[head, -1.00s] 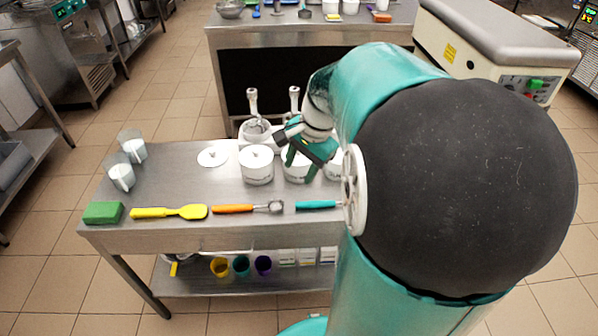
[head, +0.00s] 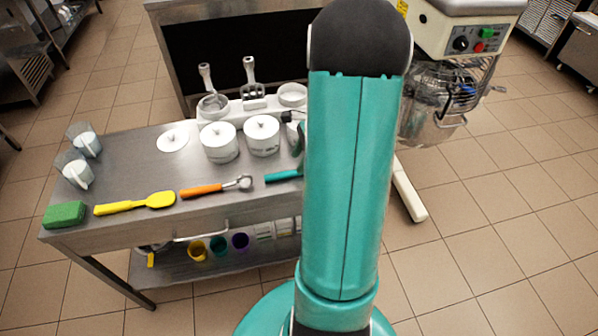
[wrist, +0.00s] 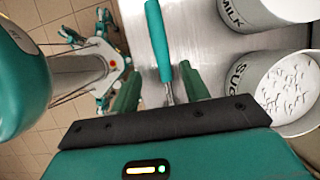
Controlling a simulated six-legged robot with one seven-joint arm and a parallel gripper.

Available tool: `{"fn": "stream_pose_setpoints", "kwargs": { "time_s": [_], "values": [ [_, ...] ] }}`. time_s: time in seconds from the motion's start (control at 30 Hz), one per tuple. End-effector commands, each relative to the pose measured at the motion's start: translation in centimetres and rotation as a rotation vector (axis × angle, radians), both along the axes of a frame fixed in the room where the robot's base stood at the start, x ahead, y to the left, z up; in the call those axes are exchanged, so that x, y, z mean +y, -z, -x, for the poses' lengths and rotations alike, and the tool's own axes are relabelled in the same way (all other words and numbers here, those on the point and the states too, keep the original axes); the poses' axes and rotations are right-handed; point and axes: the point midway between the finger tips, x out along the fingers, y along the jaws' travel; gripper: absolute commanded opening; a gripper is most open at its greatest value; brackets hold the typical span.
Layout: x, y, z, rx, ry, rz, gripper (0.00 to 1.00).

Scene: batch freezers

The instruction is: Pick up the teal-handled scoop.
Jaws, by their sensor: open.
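The teal-handled scoop lies near the table's front edge; its teal handle (head: 283,176) shows in the head view, the rest hidden behind my arm. In the wrist view the teal handle (wrist: 157,40) runs from the top down to a metal shank, whose lower end is hidden behind my gripper. My gripper (wrist: 160,70) is open and empty, its two green fingers on either side of the scoop near the joint of handle and shank. I cannot tell its height above the scoop. In the head view my gripper is mostly hidden behind my arm.
An orange-handled scoop (head: 203,190), a yellow spatula (head: 135,203) and a green sponge (head: 65,214) lie left along the front edge. White tubs (head: 219,143) stand behind; in the wrist view an open one (wrist: 285,88) holds white contents, close right of my gripper.

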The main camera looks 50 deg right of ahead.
Motion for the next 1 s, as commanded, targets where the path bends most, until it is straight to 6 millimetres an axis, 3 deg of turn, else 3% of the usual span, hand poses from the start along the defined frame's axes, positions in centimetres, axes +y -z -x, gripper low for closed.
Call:
{"fn": "stream_pose_setpoints", "kwargs": {
  "time_s": [0.43,0.7,0.73,0.93,1.0],
  "values": [
    [1.9,4.6,-1.8,0.001,0.0,-0.001,0.46],
    [2.1,5.0,-1.9,0.0,-0.001,0.001,0.46],
    [2.1,5.0,-1.9,0.0,-0.001,0.001,0.44],
    [2.1,5.0,-1.9,0.0,-0.001,0.001,0.04],
    [2.1,5.0,-1.9,0.0,-0.001,0.001,0.0]
  ]
}}
